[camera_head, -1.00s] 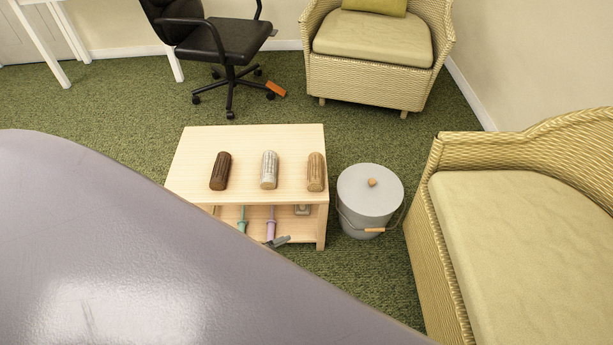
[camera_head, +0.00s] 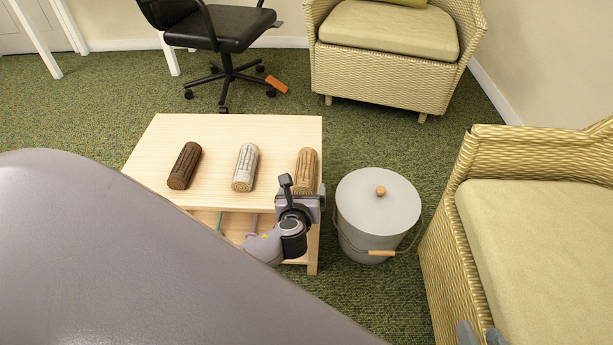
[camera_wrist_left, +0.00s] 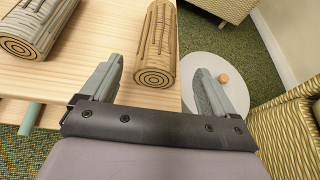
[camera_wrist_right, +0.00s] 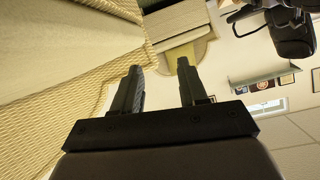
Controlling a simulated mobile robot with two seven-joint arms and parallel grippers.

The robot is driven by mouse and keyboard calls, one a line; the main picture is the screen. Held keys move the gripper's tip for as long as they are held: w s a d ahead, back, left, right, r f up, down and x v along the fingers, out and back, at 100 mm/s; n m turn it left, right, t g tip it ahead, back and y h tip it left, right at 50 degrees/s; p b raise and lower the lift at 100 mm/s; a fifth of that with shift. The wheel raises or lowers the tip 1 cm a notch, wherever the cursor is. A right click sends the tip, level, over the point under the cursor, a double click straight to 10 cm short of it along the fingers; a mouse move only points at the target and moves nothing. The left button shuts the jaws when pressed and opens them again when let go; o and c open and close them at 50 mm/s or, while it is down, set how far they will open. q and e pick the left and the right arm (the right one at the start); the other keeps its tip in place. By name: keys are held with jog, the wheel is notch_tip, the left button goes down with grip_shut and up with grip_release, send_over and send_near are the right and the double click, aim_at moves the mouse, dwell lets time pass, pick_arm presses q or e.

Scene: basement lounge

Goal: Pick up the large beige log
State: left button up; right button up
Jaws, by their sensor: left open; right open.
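The beige log (camera_head: 307,162) stands out as the lighter tan one, lying at the right end of a wooden table (camera_head: 225,131). Its round end faces me. My left gripper (camera_head: 304,188) is open at the log's near end, and partly covers it in the head view. In the left wrist view the log (camera_wrist_left: 157,42) lies ahead between the spread fingers, nearer the left one; no contact shows. My right gripper (camera_wrist_right: 160,80) is open and empty, facing the armchair and wall. Its fingertips show at the head view's lower right edge.
A grey-white log (camera_head: 245,167) and a dark brown log (camera_head: 185,166) lie left of the beige one. A grey lidded bucket (camera_head: 378,207) stands right of the table. A wicker sofa (camera_head: 455,240) is at right. My own arm hides the lower left.

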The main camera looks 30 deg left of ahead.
aim_at(305, 176)
pick_arm(q)
jog(key=b+x, duration=0.1)
jog(key=x, duration=0.2)
jog(key=shift+a+b, duration=0.2)
jog(key=shift+b, duration=0.15)
jog(key=b+x, duration=0.2)
jog(key=x, duration=0.1)
jog(key=shift+w+a, duration=0.15)
jog(key=shift+w, duration=0.05)
jog(key=shift+w+a, duration=0.2)
jog(key=shift+w, duration=0.2)
jog(key=shift+r, duration=0.1)
jog(key=c, duration=1.2)
pick_arm(e)
jog(key=shift+w+a+f+y, duration=0.2)
jog(key=shift+a+y, duration=0.2)
jog(key=shift+a, duration=0.15)
jog(key=shift+w+a+f+y, duration=0.1)
jog(key=shift+a+f+y, duration=0.1)
jog(key=shift+a+y, duration=0.3)
